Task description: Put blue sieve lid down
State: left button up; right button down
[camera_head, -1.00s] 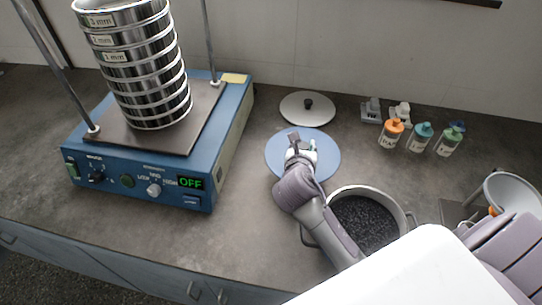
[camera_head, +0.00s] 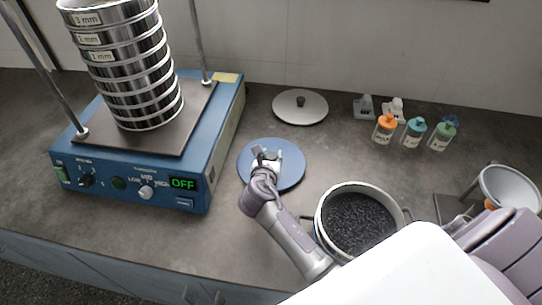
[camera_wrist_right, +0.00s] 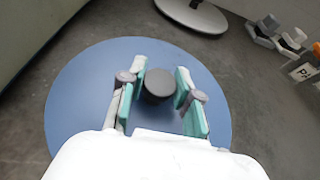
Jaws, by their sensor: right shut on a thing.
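The blue sieve lid (camera_head: 291,179) is a flat blue disc with a dark knob. In the head view it is in the middle, right of the shaker and left of the pot. My right gripper (camera_head: 266,158) is above the lid and shut on its knob. In the right wrist view the knob (camera_wrist_right: 158,84) is between the teal finger pads, and the blue disc (camera_wrist_right: 80,95) spreads out beneath. The lid looks level and close to the bench; I cannot tell whether it touches. My left gripper is not in view.
The blue shaker (camera_head: 135,180) with a sieve stack (camera_head: 128,70) stands left. A steel lid (camera_head: 300,107) lies behind the blue lid. A pot of dark grains (camera_head: 357,222) stands at the right. Several bottles (camera_head: 412,133) are at the back right.

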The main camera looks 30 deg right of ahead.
jog(key=c, duration=0.8)
grip_release()
jog(key=shift+f, duration=0.1)
jog(key=shift+s+r, duration=0.1)
jog(key=shift+r, duration=0.1)
jog(key=v, duration=1.2)
